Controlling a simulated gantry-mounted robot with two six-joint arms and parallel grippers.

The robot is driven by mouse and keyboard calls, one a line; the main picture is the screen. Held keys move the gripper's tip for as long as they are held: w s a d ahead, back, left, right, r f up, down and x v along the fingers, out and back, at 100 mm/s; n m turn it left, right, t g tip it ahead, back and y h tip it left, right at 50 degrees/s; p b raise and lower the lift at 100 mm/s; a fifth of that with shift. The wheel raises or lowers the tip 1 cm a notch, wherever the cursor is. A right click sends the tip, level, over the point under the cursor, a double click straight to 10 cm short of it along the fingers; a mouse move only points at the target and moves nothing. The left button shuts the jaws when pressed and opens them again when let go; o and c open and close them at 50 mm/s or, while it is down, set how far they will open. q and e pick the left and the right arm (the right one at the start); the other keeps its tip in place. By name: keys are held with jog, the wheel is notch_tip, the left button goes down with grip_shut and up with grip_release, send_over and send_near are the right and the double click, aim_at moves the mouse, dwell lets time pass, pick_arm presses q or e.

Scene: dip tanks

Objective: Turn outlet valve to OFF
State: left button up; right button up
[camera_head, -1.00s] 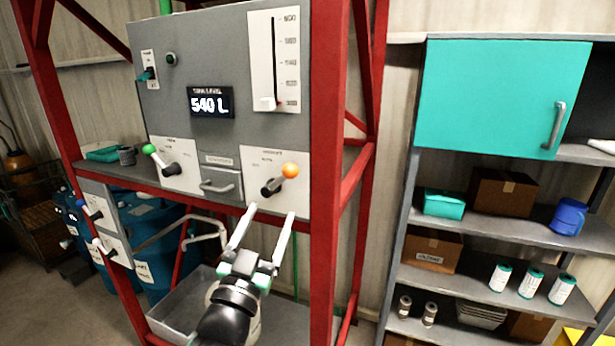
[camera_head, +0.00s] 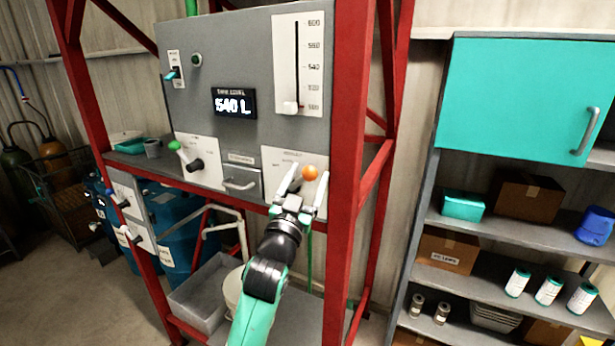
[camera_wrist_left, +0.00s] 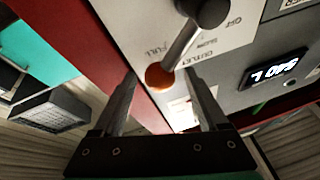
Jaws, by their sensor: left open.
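The outlet valve shows in the head view as an orange knob (camera_head: 310,173) on the right white plate of the grey panel (camera_head: 260,110). My right gripper is not in view.
A green-knobbed lever (camera_head: 175,146) is on the panel's left plate, with a drawer handle (camera_head: 240,184) between the two plates. The display (camera_head: 234,102) reads 540 L. A red frame post (camera_head: 352,200) stands close right of my left gripper.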

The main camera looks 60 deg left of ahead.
pick_arm(q)
grip_shut()
dwell(1.3)
